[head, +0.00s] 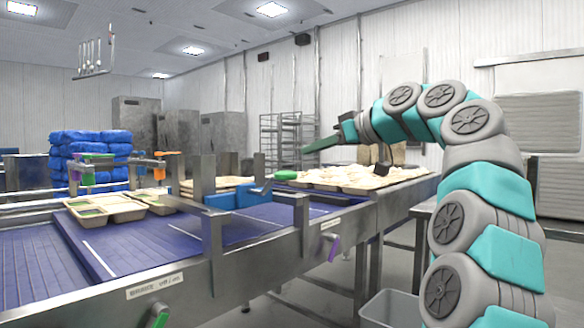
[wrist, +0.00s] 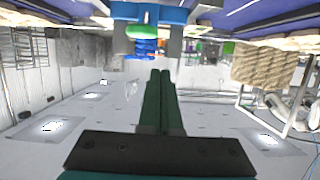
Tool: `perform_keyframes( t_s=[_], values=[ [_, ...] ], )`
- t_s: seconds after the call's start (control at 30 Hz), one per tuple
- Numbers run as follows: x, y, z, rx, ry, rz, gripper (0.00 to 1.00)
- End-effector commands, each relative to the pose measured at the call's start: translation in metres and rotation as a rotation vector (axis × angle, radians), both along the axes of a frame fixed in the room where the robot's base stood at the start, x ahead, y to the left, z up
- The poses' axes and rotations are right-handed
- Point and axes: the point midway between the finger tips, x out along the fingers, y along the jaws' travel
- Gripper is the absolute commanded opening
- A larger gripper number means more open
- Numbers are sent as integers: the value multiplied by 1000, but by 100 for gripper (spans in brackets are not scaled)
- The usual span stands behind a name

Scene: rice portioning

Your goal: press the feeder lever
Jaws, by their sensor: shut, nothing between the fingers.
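The feeder lever appears to be the grey bar with a green end (head: 286,174), above a blue block (head: 238,196) on the conveyor's side rail; I cannot tell for certain. The blue block also appears at the top of the upside-down wrist view (wrist: 150,13). My gripper (head: 305,150) has dark green fingers pressed together and empty. It points left, above and slightly right of the green end, apart from it. In the wrist view the closed fingers (wrist: 160,73) point up toward the blue parts, with a visible gap in the picture.
Beige trays (head: 122,208) stand on the purple conveyor (head: 250,235) at left. A purple handle (head: 333,246) and a green handle (head: 158,315) hang from the front. A grey bin (head: 390,308) stands below.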

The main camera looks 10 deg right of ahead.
Motion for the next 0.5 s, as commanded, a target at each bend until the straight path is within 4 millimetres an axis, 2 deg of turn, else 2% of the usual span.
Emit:
perform_keyframes(
  t_s=[0.2,0.5],
  values=[
    [2,-19,17,-29,-96,-15,0],
    [1,-22,21,-37,-117,-18,0]
  ],
)
